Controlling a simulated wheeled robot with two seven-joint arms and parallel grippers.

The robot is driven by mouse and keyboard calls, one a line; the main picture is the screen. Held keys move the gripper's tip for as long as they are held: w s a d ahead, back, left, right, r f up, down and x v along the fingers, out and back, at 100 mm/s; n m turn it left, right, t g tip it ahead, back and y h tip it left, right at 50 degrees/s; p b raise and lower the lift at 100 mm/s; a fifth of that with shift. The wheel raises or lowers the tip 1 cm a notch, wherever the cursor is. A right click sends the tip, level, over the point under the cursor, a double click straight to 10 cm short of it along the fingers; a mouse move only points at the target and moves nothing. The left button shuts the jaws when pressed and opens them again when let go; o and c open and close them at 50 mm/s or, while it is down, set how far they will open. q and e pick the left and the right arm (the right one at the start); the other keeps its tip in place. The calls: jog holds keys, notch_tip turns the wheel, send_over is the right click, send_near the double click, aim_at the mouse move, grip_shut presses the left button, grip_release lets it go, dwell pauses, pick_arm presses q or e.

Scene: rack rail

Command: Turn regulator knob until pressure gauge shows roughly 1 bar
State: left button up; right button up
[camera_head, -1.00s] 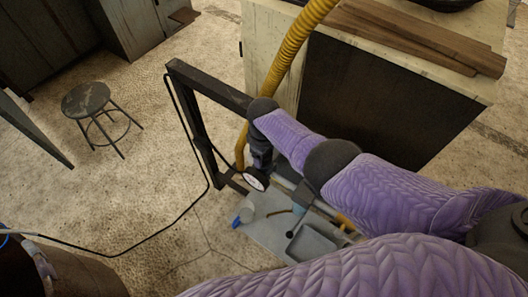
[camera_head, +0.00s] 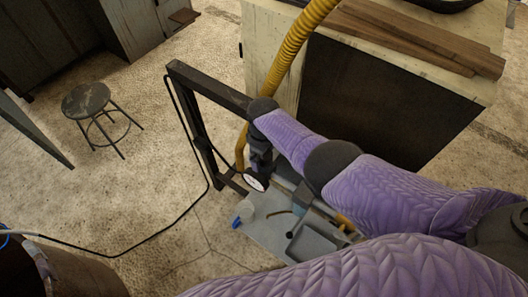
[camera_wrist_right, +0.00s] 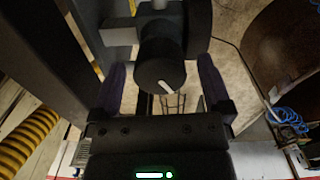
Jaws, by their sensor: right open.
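In the right wrist view the dark regulator knob (camera_wrist_right: 158,66), round with a white pointer line, sits between the two fingers of my right gripper (camera_wrist_right: 163,95). The fingers stand apart on either side of it, with visible gaps. The white-faced pressure gauge (camera_head: 254,182) shows small in the head view, beside my right gripper (camera_head: 259,160) on the dark rack frame (camera_head: 200,135). Its needle is too small to read. In the wrist view the gauge's face cannot be seen. My left gripper does not show.
A yellow corrugated hose (camera_head: 290,55) runs down beside the cabinet (camera_head: 385,105). A black cable (camera_head: 150,238) crosses the floor. A stool (camera_head: 87,98) stands at left, with open floor around it.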

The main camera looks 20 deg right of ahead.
notch_tip(320, 180, up, 9)
jog(key=p, duration=0.5)
jog(key=shift+f, duration=0.2)
jog(key=shift+r, duration=0.45)
